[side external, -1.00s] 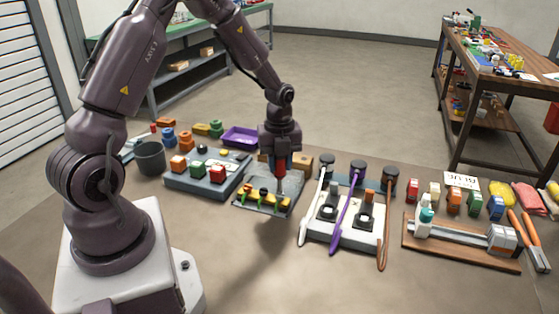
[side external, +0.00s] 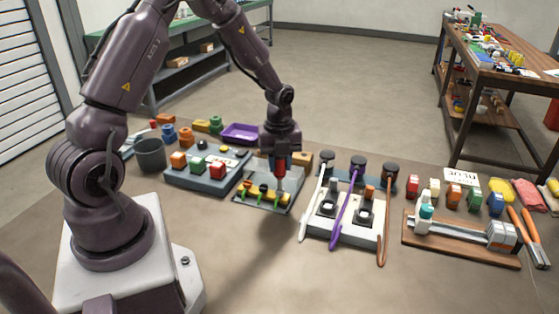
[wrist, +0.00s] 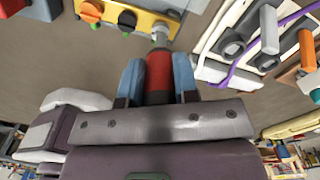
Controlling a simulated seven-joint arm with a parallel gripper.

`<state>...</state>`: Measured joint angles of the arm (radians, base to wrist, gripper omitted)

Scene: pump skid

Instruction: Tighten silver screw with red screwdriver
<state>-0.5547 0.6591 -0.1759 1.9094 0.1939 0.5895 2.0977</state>
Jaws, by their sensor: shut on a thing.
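My gripper (side external: 280,160) is shut on the red screwdriver (wrist: 158,75), its grey-blue fingers on either side of the handle. The red handle also shows in the side view (side external: 280,171), pointing down. In the wrist view the screwdriver's far end meets a silver-grey piece (wrist: 160,37) at the edge of a yellow block (wrist: 148,20). I cannot tell shaft from silver screw there, nor whether the tip is seated. The yellow block carries orange, black and green knobs and sits on a grey plate (side external: 264,208).
A white stand (side external: 343,230) with white, purple and orange-handled tools is close on the right. A grey block with coloured knobs (side external: 206,178) is on the left. A purple tray (side external: 240,133) lies behind. The table front (side external: 260,260) is clear.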

